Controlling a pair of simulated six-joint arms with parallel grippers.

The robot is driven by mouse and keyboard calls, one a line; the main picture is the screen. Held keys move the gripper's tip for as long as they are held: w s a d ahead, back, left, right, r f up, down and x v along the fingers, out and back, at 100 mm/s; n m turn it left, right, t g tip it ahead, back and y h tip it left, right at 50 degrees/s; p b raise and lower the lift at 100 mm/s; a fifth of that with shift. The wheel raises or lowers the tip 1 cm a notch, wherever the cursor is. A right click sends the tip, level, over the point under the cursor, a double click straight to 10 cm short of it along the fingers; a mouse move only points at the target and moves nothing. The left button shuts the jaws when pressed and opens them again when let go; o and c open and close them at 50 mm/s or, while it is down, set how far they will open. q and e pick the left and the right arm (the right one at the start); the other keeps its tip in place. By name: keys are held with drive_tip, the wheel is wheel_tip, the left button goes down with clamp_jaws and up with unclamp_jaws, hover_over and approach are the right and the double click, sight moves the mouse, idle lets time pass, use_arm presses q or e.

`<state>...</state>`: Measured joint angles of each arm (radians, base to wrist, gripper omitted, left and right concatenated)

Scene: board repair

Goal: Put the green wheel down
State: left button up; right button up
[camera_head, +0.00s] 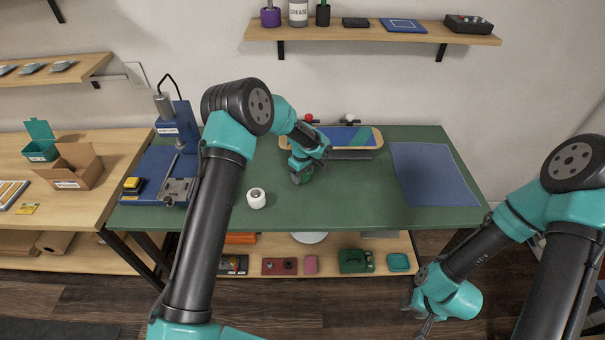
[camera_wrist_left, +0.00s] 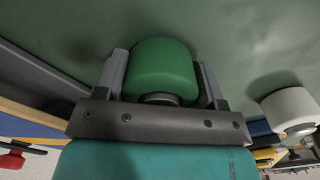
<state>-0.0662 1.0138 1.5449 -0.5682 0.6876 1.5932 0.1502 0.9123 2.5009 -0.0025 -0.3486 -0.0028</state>
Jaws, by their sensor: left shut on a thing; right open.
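The green wheel (camera_wrist_left: 164,68) sits between the two fingers of my left gripper (camera_wrist_left: 160,85) in the left wrist view, and the fingers are shut on it. In the head view the left gripper (camera_head: 302,170) is over the green table mat (camera_head: 330,205), near the front of the skateboard deck. The wheel is mostly hidden by the gripper there. It is close to the mat, but I cannot tell whether it touches. My right gripper (camera_head: 424,318) is open and empty, low at the right, off the table.
A white wheel (camera_head: 256,198) stands on the mat left of my left gripper; it also shows in the left wrist view (camera_wrist_left: 290,108). The skateboard deck (camera_head: 368,138) lies behind. A blue press (camera_head: 175,125) stands left. A blue mat (camera_head: 433,175) lies empty at right.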

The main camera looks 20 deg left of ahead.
use_arm(q)
drive_tip(key=o, duration=1)
wheel_tip(320, 180, up, 12)
drive_tip(key=shift+r, duration=0.15)
drive_tip(key=shift+o, duration=0.3)
